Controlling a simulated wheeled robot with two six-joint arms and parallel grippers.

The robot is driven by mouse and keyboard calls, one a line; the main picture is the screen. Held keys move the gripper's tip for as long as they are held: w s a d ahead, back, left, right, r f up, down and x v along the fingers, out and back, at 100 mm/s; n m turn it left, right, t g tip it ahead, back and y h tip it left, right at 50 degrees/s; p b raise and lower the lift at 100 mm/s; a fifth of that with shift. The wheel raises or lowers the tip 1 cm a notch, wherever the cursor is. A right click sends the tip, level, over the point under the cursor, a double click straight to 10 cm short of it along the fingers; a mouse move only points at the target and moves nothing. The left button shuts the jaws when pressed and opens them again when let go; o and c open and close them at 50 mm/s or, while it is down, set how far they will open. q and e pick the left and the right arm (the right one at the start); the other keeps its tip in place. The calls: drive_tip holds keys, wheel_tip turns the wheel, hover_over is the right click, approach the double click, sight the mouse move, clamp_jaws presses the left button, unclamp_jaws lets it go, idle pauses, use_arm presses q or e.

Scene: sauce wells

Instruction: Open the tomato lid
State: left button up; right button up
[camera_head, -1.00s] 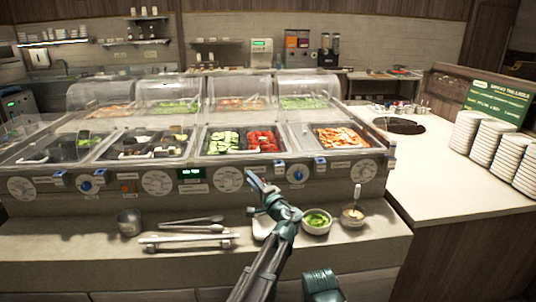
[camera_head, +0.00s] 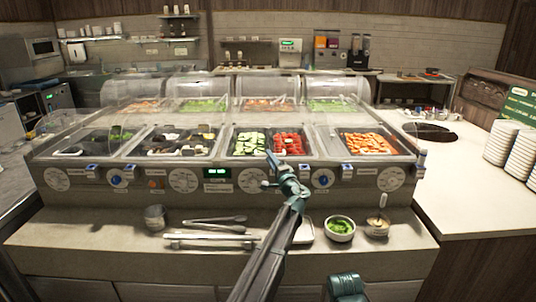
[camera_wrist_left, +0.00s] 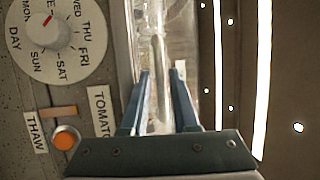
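The tomato well (camera_head: 289,143) holds red pieces under a clear lid, right of the cucumber well (camera_head: 248,143) in the head view. My left gripper (camera_head: 271,158) is at the front edge of the counter, just below these wells. In the left wrist view my left gripper (camera_wrist_left: 158,98) is open, its two fingers apart. A clear, bar-like handle (camera_wrist_left: 158,75) shows between and beyond the fingers; I cannot tell whether they touch it. The tomato label (camera_wrist_left: 100,112) is on the panel beside the left finger.
The front panel has dials (camera_head: 252,180) and a thaw button (camera_wrist_left: 65,137). Plate stacks (camera_head: 522,155) stand at the right.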

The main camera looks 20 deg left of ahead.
use_arm(q)
drive_tip(key=shift+x, duration=1.25)
clamp_jaws()
idle(0.6)
